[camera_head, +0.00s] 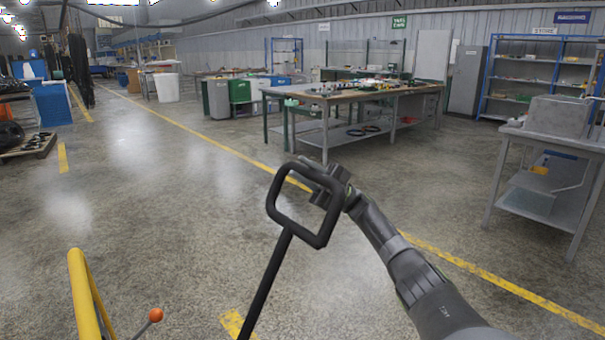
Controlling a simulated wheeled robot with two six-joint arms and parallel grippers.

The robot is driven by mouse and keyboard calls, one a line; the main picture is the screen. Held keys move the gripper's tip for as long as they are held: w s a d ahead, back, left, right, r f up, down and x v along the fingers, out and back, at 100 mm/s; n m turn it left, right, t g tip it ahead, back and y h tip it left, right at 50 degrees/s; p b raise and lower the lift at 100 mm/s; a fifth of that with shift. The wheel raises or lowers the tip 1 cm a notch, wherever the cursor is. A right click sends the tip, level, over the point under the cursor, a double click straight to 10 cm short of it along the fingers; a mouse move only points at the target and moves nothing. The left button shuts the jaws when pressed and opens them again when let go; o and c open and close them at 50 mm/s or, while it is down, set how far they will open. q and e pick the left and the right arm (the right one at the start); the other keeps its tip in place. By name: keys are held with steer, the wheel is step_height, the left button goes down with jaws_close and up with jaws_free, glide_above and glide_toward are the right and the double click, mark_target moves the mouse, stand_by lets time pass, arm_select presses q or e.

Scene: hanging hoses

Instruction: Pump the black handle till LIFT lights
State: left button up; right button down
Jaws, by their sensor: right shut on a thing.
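The black handle (271,206) is a rounded loop on a long black shaft that runs down and left out of the bottom of the camera_head view. My right gripper (322,193) is shut on the upper right part of the loop, with its arm coming in from the lower right. The fingertips are partly hidden behind the loop. The handle stands tilted, its top leaning right. No LIFT light shows in this view. My left gripper is not in view.
A yellow bar (82,295) and a lever with an orange knob (156,314) stand at the lower left. A workbench (325,96) with parts is behind, and a grey table (548,140) stands at the right. The floor at left centre is clear.

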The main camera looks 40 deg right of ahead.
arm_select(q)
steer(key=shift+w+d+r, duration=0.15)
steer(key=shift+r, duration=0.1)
arm_select(e)
steer(key=shift+d+f, duration=0.15)
